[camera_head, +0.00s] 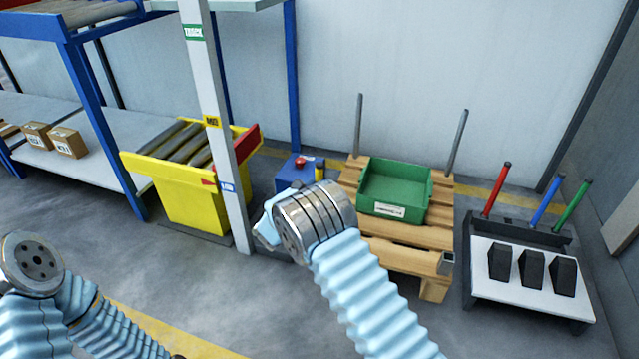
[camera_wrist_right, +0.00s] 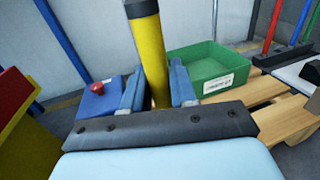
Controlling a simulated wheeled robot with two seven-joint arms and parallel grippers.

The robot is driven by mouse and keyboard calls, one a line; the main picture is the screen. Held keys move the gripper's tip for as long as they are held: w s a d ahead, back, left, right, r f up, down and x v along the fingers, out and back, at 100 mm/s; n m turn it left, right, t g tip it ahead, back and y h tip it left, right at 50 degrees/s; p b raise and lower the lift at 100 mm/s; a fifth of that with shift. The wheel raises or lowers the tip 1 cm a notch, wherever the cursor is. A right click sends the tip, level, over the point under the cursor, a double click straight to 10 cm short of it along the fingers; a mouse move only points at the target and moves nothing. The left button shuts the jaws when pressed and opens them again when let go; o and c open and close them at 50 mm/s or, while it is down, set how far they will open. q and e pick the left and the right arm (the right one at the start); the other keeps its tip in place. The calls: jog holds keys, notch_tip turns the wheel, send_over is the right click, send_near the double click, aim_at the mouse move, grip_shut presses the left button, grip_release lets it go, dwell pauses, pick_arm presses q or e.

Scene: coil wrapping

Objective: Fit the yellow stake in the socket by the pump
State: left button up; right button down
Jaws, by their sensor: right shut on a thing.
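The yellow stake (camera_wrist_right: 152,55) with a dark top stands roughly upright between the blue fingers of my right gripper (camera_wrist_right: 157,85), which is shut on it. In the head view only the stake's upper end (camera_head: 320,171) shows above my right wrist. The blue pump box (camera_head: 292,175) with a red knob is just left of the stake; it also shows in the right wrist view (camera_wrist_right: 97,103). The pallet (camera_head: 405,257) has a grey socket (camera_head: 446,263) at its front right corner. My wrist hides the pallet's front left corner and any socket there. My left gripper is out of view.
A green bin (camera_head: 396,187) sits on the pallet between two grey posts. A rack (camera_head: 535,285) with red, blue and green handles stands right. Floor in front is clear.

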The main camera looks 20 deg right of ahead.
jog(key=shift+f, duration=0.3)
jog(key=c, duration=0.8)
grip_release()
jog(key=shift+s+a, duration=0.1)
jog(key=p+v, duration=0.2)
jog(key=v, duration=1.1)
jog(key=shift+s+a, duration=0.2)
